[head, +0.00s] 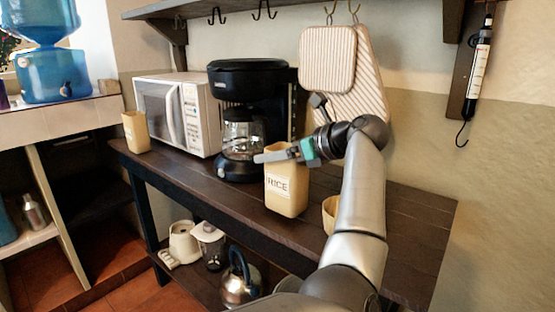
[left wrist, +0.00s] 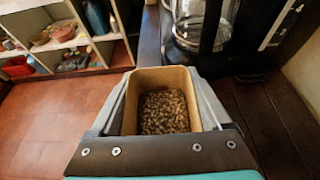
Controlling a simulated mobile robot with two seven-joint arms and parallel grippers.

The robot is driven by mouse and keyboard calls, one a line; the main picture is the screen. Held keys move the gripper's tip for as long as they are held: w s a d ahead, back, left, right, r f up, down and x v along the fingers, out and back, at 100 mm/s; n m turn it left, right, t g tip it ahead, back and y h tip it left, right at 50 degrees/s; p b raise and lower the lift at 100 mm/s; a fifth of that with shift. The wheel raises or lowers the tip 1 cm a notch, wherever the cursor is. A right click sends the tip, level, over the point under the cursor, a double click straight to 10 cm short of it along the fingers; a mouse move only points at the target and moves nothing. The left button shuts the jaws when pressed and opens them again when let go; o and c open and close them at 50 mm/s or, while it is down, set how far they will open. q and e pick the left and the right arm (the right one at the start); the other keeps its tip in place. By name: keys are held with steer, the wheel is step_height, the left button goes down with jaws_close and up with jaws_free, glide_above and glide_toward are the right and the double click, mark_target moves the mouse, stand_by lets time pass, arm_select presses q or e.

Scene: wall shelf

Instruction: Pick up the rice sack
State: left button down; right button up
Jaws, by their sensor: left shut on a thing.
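The rice sack (head: 285,192) is a tan, open-topped container with a RICE label, upright at the front part of the dark wooden shelf (head: 400,205). I cannot tell whether its base touches the shelf. My left gripper (head: 284,154) is shut on its upper rim. In the left wrist view the sack's rim (left wrist: 165,77) sits between the two grey fingers, with brownish grains (left wrist: 165,111) inside. My right gripper is not in view.
A black coffee maker (head: 248,80) with a glass pot stands close behind the sack. A white microwave (head: 180,112) is to the left. A small tan container (head: 330,213) is just right. A kettle (head: 240,283) sits below.

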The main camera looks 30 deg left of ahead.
arm_select(q)
step_height(320, 180, up, 19)
steer(key=p, duration=0.5)
steer(key=shift+p, duration=0.3)
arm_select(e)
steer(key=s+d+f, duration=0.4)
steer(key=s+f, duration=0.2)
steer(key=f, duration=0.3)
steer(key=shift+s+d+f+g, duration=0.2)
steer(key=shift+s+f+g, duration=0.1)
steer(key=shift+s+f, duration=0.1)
arm_select(q)
steer(key=shift+f, duration=0.1)
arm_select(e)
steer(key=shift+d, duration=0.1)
